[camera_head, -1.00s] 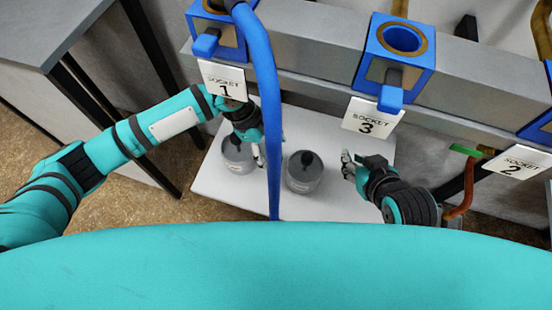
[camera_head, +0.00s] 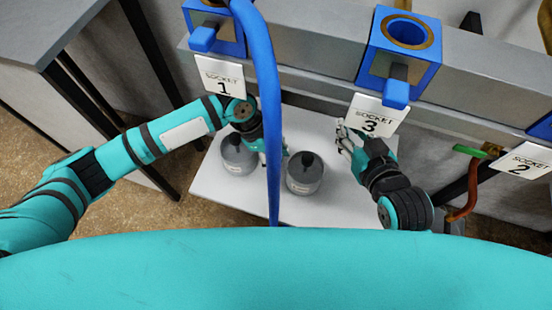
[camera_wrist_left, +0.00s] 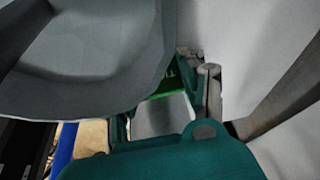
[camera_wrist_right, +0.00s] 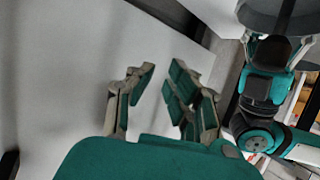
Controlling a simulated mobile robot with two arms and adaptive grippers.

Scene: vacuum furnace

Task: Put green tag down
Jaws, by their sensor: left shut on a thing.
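The green tag (camera_wrist_left: 168,84) shows in the left wrist view as a bright green strip with part of a dark marking, between the fingers of my left gripper (camera_wrist_left: 185,85). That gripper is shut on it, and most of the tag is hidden. In the head view my left gripper (camera_head: 258,146) is low over the white table (camera_head: 325,212), partly behind the blue hose, and the tag cannot be made out. My right gripper (camera_head: 348,138) is right of the canisters, just below the socket 3 label. In the right wrist view (camera_wrist_right: 158,88) its fingers are apart and empty.
Two grey canisters with black knobs, left (camera_head: 238,158) and right (camera_head: 304,176), stand on the table. The blue hose (camera_head: 270,120) hangs in front. Blue sockets (camera_head: 402,50) line the beam above. A green piece (camera_head: 469,151) sits by the copper pipe at right. The table's front right is clear.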

